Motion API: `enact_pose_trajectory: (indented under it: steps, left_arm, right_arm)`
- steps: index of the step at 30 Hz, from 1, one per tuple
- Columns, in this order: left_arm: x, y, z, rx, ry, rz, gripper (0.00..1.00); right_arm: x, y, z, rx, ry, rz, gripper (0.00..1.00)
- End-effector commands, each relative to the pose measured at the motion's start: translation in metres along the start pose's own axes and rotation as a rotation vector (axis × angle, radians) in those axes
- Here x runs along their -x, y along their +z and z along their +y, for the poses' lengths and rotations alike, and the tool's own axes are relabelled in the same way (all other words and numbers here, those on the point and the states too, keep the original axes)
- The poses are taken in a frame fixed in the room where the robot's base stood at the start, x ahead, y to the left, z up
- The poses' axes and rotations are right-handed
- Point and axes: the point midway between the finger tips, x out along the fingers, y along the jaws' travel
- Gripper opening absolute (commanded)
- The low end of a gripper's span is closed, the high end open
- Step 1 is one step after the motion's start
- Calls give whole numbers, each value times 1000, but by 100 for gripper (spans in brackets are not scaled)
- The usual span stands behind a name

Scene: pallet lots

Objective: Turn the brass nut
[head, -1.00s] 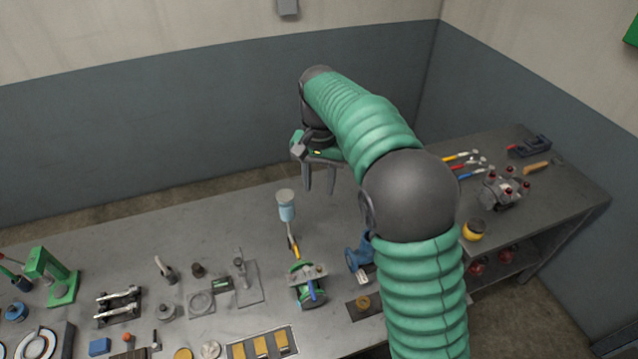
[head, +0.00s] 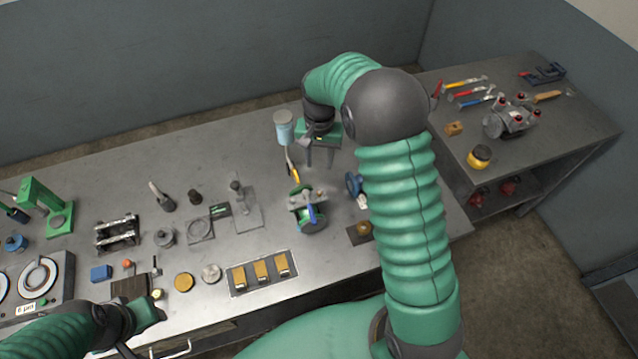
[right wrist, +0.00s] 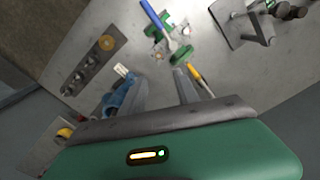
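The brass nut (head: 365,228) sits on a dark plate (head: 352,238) near the front of the bench, partly hidden by my right arm in the head view. In the right wrist view the brass nut (right wrist: 107,43) shows at one end of the plate (right wrist: 90,62), with grey round parts further along it. My right gripper (head: 319,165) is open and empty above the back of the bench, behind and left of the nut. Its two fingers also show apart in the right wrist view (right wrist: 162,82). My left gripper (head: 148,312) is at the lower left; its fingers cannot be made out.
A tray with brass blocks (head: 262,272) lies at the front. A side table (head: 545,140) holds tools and a yellow-black pot.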

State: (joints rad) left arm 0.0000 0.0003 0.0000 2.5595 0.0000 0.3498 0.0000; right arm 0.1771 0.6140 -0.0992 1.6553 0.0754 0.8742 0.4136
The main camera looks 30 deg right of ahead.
Motion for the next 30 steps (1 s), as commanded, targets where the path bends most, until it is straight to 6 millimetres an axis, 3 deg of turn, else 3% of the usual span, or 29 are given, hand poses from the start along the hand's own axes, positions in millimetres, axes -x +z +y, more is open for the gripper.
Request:
enact_pose_trajectory:
  steps: [9, 15, 19, 26, 30]
  left_arm:
    - [24, -6, 0, 0, 0, 0, 36]
    - [33, -8, 0, 0, 0, 0, 36]
    - [34, -8, 0, 0, 0, 0, 36]
    - [34, -8, 0, 0, 0, 0, 36]
    - [34, -8, 0, 0, 0, 0, 36]
  right_arm:
    - [-82, 1, 1, -1, 4, -7, 37]
    - [-122, 0, 0, -1, 3, -4, 37]
    - [-133, 0, 0, -1, 1, -1, 37]
    - [-135, 0, 0, -1, 0, 0, 37]
    - [-135, -1, 0, -1, 1, 0, 23]
